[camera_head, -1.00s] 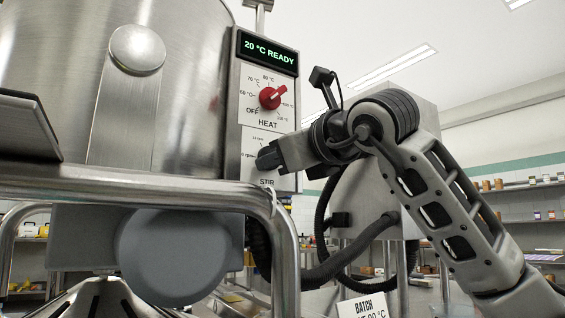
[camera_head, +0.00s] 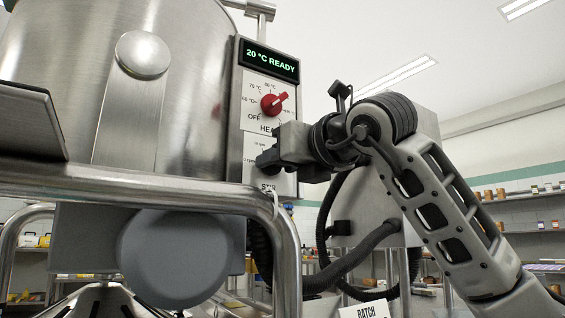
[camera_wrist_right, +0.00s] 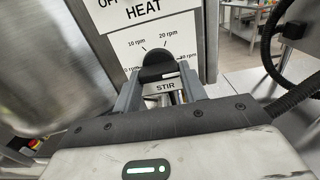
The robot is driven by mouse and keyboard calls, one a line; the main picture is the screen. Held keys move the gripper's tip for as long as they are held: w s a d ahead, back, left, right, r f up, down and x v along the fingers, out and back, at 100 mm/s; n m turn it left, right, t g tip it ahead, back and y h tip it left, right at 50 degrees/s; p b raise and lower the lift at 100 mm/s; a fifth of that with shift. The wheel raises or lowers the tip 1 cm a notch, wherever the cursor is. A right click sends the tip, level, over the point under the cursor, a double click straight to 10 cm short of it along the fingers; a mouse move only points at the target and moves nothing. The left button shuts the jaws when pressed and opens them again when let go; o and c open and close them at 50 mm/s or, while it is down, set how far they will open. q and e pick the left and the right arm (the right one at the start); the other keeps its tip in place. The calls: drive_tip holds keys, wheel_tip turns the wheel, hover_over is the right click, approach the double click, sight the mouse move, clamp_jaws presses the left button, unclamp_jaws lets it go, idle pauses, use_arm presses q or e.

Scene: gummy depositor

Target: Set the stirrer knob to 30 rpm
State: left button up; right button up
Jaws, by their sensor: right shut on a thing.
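The dark stirrer knob (camera_wrist_right: 158,68) sits on the white STIR dial plate (camera_wrist_right: 137,45) in the right wrist view, with marks at 10 rpm and 20 rpm above it. In the head view the knob (camera_head: 267,160) shows at the left end of my right gripper (camera_head: 279,157). My right gripper is shut on it, one finger on each side in the wrist view (camera_wrist_right: 160,84). The knob's pointer direction is hard to tell. The 30 rpm label is not clearly readable. My left gripper is not in view.
Above the stirrer dial is the red HEAT knob (camera_head: 275,104), and above that a display (camera_head: 270,60) reading 20 °C READY. A metal rail (camera_head: 140,188) runs in front of the steel kettle (camera_head: 185,90). A batch card (camera_head: 364,310) shows at the bottom.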

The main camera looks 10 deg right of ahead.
drive_tip(key=o, duration=1)
drive_tip(key=v, duration=1.6)
